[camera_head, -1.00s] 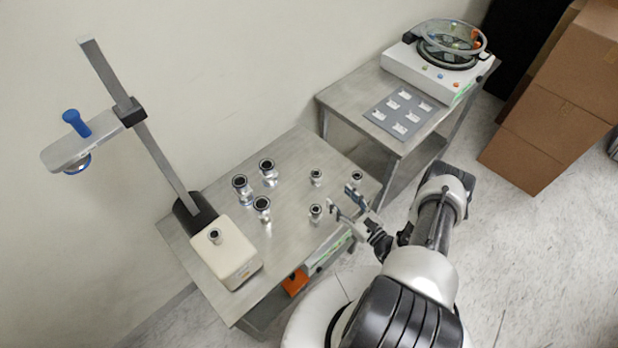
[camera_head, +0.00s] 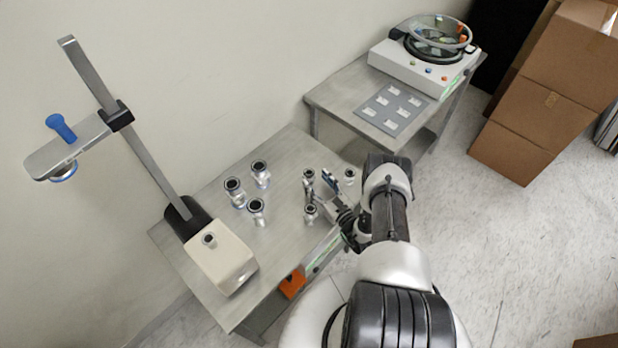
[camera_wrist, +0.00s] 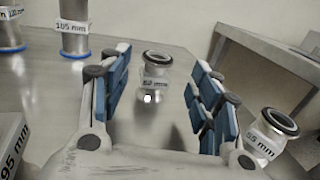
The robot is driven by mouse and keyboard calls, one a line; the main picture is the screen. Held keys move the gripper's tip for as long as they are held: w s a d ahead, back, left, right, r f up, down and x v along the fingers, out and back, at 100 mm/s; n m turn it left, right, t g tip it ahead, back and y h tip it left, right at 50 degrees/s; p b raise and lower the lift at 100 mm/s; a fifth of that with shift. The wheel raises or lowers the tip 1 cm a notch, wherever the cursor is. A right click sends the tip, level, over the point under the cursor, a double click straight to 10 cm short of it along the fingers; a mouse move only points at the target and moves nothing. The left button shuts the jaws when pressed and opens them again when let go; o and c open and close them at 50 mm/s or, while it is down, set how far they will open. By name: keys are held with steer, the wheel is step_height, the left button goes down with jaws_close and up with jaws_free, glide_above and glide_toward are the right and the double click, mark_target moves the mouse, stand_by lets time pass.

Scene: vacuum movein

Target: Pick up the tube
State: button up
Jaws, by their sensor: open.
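Several metal tubes with dark-rimmed tops and white labels stand upright on a metal table (camera_head: 285,235). My gripper (camera_head: 322,187) is open above the table's right part. In the wrist view, a short tube (camera_wrist: 157,66) stands beyond and between the blue-padded fingers of my gripper (camera_wrist: 158,88), not gripped; it is likely the back small tube (camera_head: 309,180) in the head view. Another short tube (camera_wrist: 270,135) stands right of the right finger, its label ending in "mm". A tube marked "95 mm" (camera_wrist: 12,145) is at lower left. A taller tube marked "105 mm" (camera_wrist: 73,28) stands behind.
A stand with an upright post (camera_head: 125,120) and pale base (camera_head: 222,255) occupies the table's left. A second table (camera_head: 330,98) behind carries a white machine (camera_head: 400,68) and a grey card tray (camera_head: 392,108). Cardboard boxes (camera_head: 520,150) stand at the right.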

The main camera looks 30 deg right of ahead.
mark_target(312, 177)
steer(key=w, duration=0.2)
steer(key=w+a+b, duration=0.1)
steer(key=w, duration=0.2)
steer(key=shift+r, duration=0.15)
steer(key=c, duration=1.3)
steer(key=shift+r, duration=0.1)
steer(key=shift+c, duration=0.2)
